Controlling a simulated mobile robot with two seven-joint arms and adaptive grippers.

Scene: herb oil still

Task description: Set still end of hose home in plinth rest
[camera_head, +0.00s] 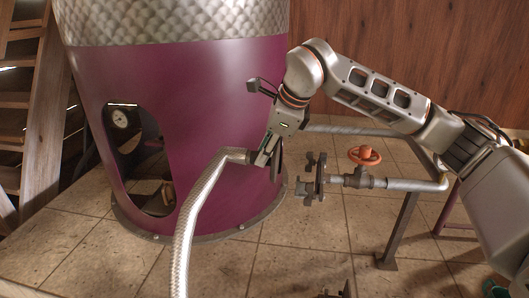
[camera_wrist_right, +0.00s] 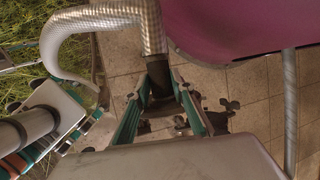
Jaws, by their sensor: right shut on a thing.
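My right gripper (camera_head: 266,158) is shut on the still end of the hose, at its dark cuff, beside the purple still wall. The braided silver hose (camera_head: 196,205) runs from it down and left, out of the bottom of the head view. In the right wrist view, the hose (camera_wrist_right: 110,16) arches across the top and its dark cuff (camera_wrist_right: 159,78) sits between the green-lined fingers (camera_wrist_right: 160,110). I cannot make out the plinth rest for certain.
A pipe flange with clamp lugs (camera_head: 318,178) is just right of the gripper, with an orange valve wheel (camera_head: 364,155) behind it. A metal stand (camera_head: 400,225) holds the pipe. The still has a cut-out with a gauge (camera_head: 119,118).

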